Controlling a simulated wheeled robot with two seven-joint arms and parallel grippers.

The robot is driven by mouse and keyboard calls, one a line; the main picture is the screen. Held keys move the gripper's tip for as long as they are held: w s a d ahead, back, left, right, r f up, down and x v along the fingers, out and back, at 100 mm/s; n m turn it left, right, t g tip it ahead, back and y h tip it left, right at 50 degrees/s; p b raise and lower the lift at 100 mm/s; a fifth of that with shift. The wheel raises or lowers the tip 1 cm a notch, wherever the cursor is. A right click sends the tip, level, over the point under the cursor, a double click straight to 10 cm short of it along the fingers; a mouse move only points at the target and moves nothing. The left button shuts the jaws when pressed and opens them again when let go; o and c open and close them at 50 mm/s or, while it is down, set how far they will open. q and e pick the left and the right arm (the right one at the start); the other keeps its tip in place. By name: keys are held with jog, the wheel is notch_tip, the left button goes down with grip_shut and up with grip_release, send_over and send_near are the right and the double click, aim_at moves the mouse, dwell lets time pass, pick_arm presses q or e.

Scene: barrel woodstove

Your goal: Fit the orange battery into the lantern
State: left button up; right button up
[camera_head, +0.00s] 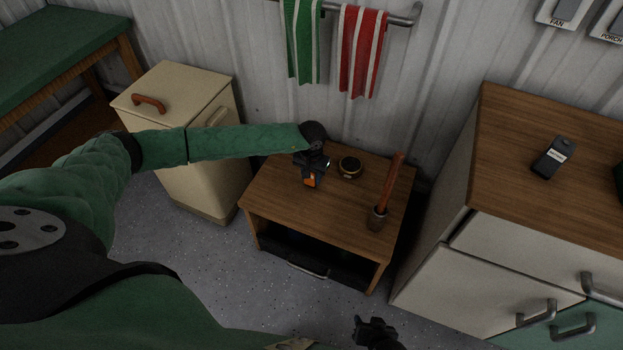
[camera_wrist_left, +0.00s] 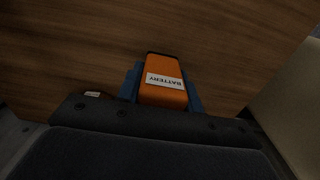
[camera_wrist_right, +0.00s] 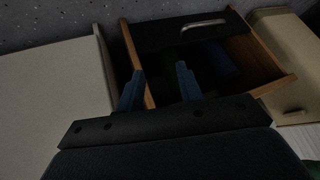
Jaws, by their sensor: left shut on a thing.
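The orange battery (camera_wrist_left: 165,97) with a white "BATTERY" label is between the blue fingers of my left gripper (camera_wrist_left: 165,88), which is shut on it. In the head view the battery (camera_head: 310,181) shows as a small orange patch below my left gripper (camera_head: 312,168), over the left part of the small wooden table. I cannot tell whether it touches the tabletop. My right gripper (camera_head: 375,332) is low in front of the table. Its fingers (camera_wrist_right: 158,88) are apart with nothing between them. I cannot make out a lantern for certain.
A cream cabinet (camera_head: 180,95) stands left, a wood-topped cabinet (camera_head: 500,150) right, with a labelled dark device (camera_head: 553,157). Towels (camera_head: 360,50) hang behind.

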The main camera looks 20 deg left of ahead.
pick_arm(q)
jog(key=shift+f, duration=1.15)
jog(key=o, duration=1.1)
pick_arm(e)
jog(key=shift+w+r, duration=0.15)
jog(key=shift+r, duration=0.05)
jog(key=shift+r, duration=0.1)
